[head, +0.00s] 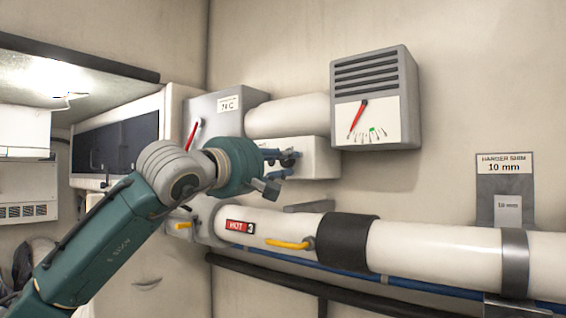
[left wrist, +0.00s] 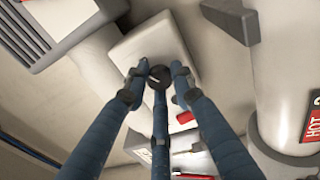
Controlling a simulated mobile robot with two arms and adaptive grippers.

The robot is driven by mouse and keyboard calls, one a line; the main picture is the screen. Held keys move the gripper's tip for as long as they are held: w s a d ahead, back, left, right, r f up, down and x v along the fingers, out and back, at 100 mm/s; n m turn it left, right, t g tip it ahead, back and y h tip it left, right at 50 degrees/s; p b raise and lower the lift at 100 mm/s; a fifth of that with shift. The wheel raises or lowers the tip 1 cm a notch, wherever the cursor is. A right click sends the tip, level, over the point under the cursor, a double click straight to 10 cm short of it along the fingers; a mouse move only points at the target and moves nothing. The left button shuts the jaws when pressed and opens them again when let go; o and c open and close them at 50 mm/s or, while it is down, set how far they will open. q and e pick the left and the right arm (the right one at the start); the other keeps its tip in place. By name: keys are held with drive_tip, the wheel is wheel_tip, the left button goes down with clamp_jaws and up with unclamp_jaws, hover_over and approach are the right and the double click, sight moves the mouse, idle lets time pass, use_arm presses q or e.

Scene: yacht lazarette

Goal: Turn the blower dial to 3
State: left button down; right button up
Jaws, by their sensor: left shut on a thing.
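The blower dial (left wrist: 159,77) is a small dark round knob with a pale pointer line, on the front of a white box (head: 318,158). The white box also fills the upper middle of the left wrist view (left wrist: 150,42). My left gripper (head: 284,164) is shut on the dial, with its blue fingers around the knob. In the left wrist view the fingertips (left wrist: 158,73) meet it from several sides. In the head view the gripper mostly hides the dial. I cannot read any numbers around it. My right gripper is in neither view.
A white pipe (head: 440,246) with yellow levers and a red "HOT 3" tag (head: 240,226) runs below. A grey box with a red lever (head: 193,134) stands left.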

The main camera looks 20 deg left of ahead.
use_arm(q)
drive_tip(key=shift+w+f, duration=0.1)
drive_tip(key=shift+f, duration=0.05)
idle(0.3)
drive_tip(key=c, duration=1.5)
unclamp_jaws()
drive_tip(key=shift+a, duration=0.1)
drive_tip(key=shift+c, duration=0.2)
drive_tip(key=shift+o, duration=0.4)
drive_tip(key=shift+a, duration=0.1)
drive_tip(key=r+v, duration=0.1)
drive_tip(key=v, duration=1.1)
drive_tip(key=shift+f, duration=0.4)
